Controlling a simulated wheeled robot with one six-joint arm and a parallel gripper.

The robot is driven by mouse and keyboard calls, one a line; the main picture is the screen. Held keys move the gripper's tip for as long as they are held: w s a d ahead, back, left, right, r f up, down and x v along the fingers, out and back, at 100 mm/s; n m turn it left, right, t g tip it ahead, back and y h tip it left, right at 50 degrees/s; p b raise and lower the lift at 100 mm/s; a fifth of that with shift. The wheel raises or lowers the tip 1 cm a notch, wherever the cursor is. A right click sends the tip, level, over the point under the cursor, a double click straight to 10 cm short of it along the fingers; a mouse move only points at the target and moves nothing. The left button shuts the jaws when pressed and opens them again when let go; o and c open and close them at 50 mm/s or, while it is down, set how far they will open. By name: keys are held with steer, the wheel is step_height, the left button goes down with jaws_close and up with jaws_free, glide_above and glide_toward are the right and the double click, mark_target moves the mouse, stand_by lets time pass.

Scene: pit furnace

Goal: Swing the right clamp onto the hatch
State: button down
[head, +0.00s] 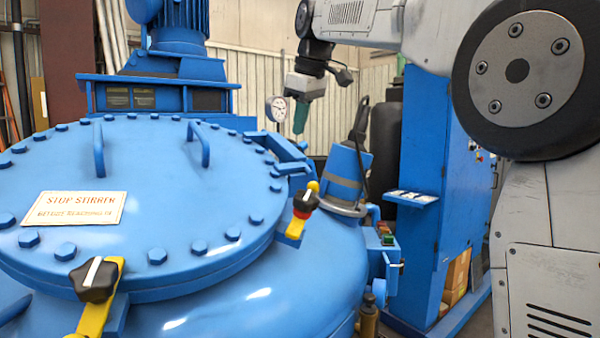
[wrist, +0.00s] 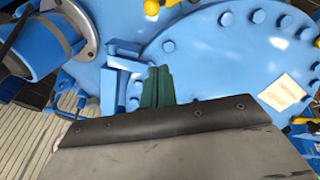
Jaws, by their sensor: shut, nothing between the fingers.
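The round blue hatch (head: 150,190) lies flat on the vessel, with bolts around its rim and two handles on top. The right clamp (head: 296,228) is at the hatch's right rim, yellow with a black and red knob and a yellow ball. Its foot appears beside the rim; whether it overlaps the hatch is unclear. In the wrist view a yellow ball (wrist: 151,7), likely this clamp's, shows at the top edge. My gripper (head: 301,118) points down with green fingers together, above and behind the clamp, apart from it. Its shut fingers (wrist: 157,86) also show in the wrist view over the hatch's edge.
Another yellow clamp with a black knob (head: 96,280) is at the hatch's front edge. A blue cone-shaped fitting with a grey band (head: 345,178) stands right of the clamp. A pressure gauge (head: 277,108) and hinge brackets (head: 290,150) are near my gripper. A blue cabinet (head: 425,180) stands behind.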

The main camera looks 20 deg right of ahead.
step_height(320, 180, down, 12)
steer(key=w+d, duration=0.1)
steer(key=shift+d+r, duration=0.25)
steer(key=shift+d, duration=0.1)
steer(key=shift+w, duration=0.1)
